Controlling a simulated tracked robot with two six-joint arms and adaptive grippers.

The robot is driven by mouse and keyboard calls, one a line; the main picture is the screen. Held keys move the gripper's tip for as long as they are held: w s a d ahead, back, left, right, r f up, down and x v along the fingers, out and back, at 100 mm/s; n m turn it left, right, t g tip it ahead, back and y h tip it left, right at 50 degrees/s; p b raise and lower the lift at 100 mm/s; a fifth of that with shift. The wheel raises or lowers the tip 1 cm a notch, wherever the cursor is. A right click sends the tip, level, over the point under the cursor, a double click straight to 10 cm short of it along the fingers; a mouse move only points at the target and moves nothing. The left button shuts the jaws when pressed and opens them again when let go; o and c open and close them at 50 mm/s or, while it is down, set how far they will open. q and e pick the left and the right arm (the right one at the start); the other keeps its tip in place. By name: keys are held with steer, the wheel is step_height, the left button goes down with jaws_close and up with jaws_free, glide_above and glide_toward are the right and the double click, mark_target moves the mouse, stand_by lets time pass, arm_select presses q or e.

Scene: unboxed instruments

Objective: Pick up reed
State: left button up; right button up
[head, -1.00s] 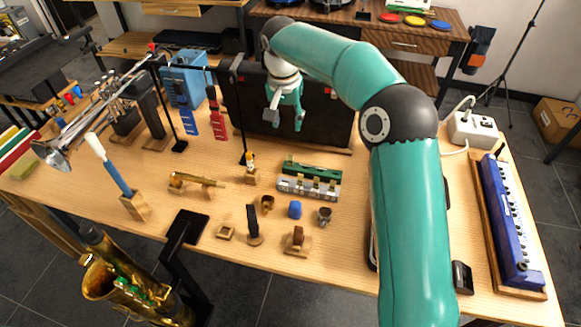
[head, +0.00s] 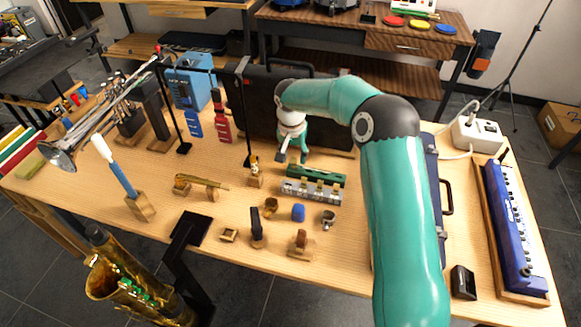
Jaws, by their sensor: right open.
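My right gripper (head: 293,157) hangs with its fingers down, apart and empty, just behind the green-and-silver rack. Small pale yellowish upright tabs (head: 318,183) stand along this rack (head: 312,196); they look like reeds, but are too small to tell for sure. A small pale piece (head: 254,161) also stands on a wooden block left of the gripper; I cannot tell whether it is a reed. The gripper touches neither the rack nor the block as far as I can see. My left gripper is not in view.
In front of the rack are a brass ring (head: 270,207), a blue cap (head: 298,212), a metal cup (head: 328,220) and a black mouthpiece (head: 257,225). A dark case (head: 240,115) stands behind the gripper. A blue keyed instrument (head: 513,235) lies at right.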

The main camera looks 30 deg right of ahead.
mark_target(294, 159)
steer(key=f, duration=0.3)
steer(key=shift+w+d+f, duration=0.1)
steer(key=shift+w+d, duration=0.15)
steer(key=shift+d, duration=0.05)
steer(key=shift+c, duration=0.2)
steer(key=c, duration=0.7)
